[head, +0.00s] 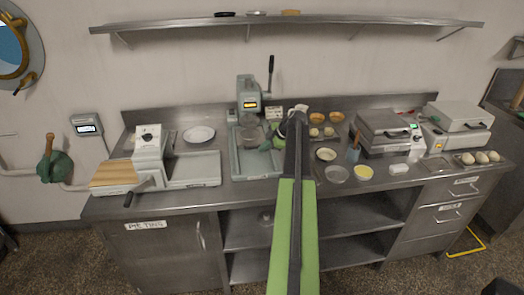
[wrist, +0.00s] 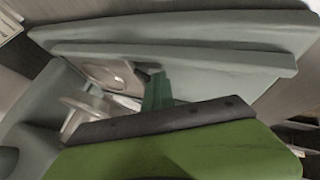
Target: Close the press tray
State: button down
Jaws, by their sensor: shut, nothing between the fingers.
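The press (head: 248,95) is a grey-green machine with a small lit display and a dark lever raised at its right. Its shallow pale-green press tray (head: 250,174) extends forward on the counter below it. In the wrist view, the green fingertips (wrist: 156,92) are near the long raised rim of the press tray (wrist: 190,60). A round metal part (wrist: 85,112) is left of the fingers. I cannot tell whether the fingers touch the tray. My arm hides some counter right of the tray.
A roller machine (head: 150,147) with a crank and a flat tray is at left, with a white plate (head: 199,134) behind it. Several bowls, including a yellow-filled one (head: 363,172), and a dark grill press (head: 382,130) stand at right. A shelf (head: 290,20) runs above.

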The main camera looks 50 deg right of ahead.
jog(key=shift+w+d+r, duration=0.15)
jog(key=shift+w, duration=0.05)
jog(key=shift+r+p, duration=0.2)
jog(key=shift+p, duration=0.1)
jog(key=p+v, duration=1.3)
jog(key=v, duration=0.4)
jog(key=shift+s+f, duration=0.25)
jog(key=shift+s, duration=0.2)
